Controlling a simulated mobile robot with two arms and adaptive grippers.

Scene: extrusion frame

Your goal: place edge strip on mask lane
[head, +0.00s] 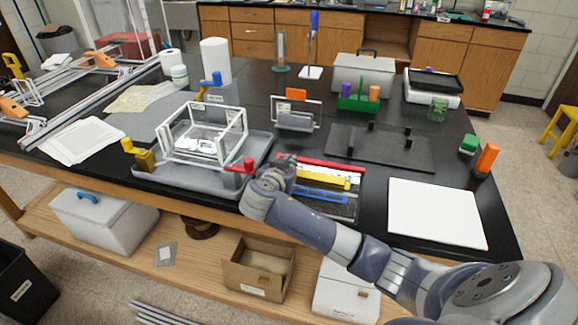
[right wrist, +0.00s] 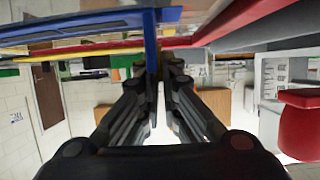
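In the head view a red strip (head: 330,165), a yellow strip (head: 322,182) and a blue strip (head: 322,195) lie side by side over a dark rack (head: 345,211) at the table's front. My right gripper (head: 271,181) is low at their left ends, partly hidden by its own wrist. In the right wrist view my gripper's fingers (right wrist: 154,78) stand close together on both sides of a thin upright blue piece, apparently part of the blue strip (right wrist: 151,40). Which marking is the mask lane, I cannot tell. My left gripper is not in view.
A white wire frame (head: 205,133) stands in a grey tray (head: 150,183) left of my right gripper, with red and yellow clamps around it. A dark plate with black pegs (head: 380,148) lies behind right. A white board (head: 437,212) lies right.

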